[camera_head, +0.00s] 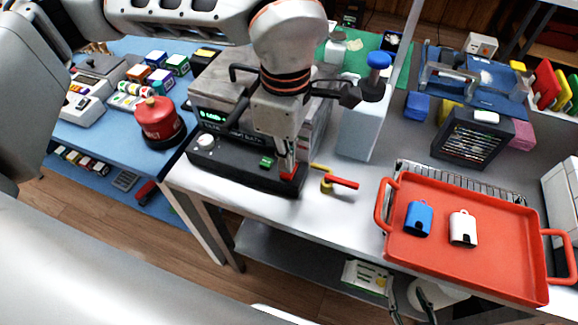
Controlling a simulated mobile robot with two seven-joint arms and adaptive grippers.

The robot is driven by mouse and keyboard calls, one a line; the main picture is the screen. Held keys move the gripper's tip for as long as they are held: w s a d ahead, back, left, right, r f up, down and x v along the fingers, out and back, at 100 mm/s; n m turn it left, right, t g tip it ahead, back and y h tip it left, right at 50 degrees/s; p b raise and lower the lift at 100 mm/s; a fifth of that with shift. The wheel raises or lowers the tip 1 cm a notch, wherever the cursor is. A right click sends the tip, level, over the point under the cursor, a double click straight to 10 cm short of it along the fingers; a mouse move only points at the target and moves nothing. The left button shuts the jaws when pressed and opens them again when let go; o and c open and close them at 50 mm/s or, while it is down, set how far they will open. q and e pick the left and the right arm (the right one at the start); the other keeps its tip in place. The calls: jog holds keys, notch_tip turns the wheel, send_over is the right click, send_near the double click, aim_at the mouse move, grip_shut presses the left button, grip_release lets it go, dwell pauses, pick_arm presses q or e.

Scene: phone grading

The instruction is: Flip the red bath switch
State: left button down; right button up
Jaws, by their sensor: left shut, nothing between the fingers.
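The red switch (299,172) is on the front right of the black bath unit (240,158), below a small green display. My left gripper (288,168) points down at the switch, its fingers shut and empty. Its tips are at or just beside the switch and partly cover it; I cannot tell whether they touch. Two dark fingers of what looks like my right gripper (406,290) rise at the bottom edge, spread apart and empty, below the table front and far from the switch.
A red-handled yellow valve (340,181) sits just right of the bath. A white block with a blue-topped knob (360,130) stands behind it. A red tray (455,266) with two small devices lies right. A red canister (158,118) stands on the blue table left.

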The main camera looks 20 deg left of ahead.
aim_at(287, 175)
pick_arm(q)
jog(key=shift+f, duration=0.1)
dwell(0.3)
jog(key=shift+f+b, duration=0.45)
jog(key=shift+f, duration=0.55)
pick_arm(e)
jog(key=shift+s+f, duration=0.35)
jog(key=shift+f, duration=0.3)
pick_arm(q)
jog(key=shift+r+p, duration=1.15)
jog(key=shift+r, duration=0.95)
jog(key=shift+r+p, duration=0.8)
jog(key=shift+r, duration=0.65)
pick_arm(e)
notch_tip(287, 175, up, 6)
jog(key=w, duration=0.2)
jog(key=shift+w+r+t, duration=0.2)
jog(key=shift+w+t, duration=0.1)
jog(key=shift+w, duration=0.1)
jog(key=shift+f, duration=0.15)
pick_arm(q)
jog(key=shift+s+f, duration=0.1)
pick_arm(e)
jog(key=shift+s, duration=0.1)
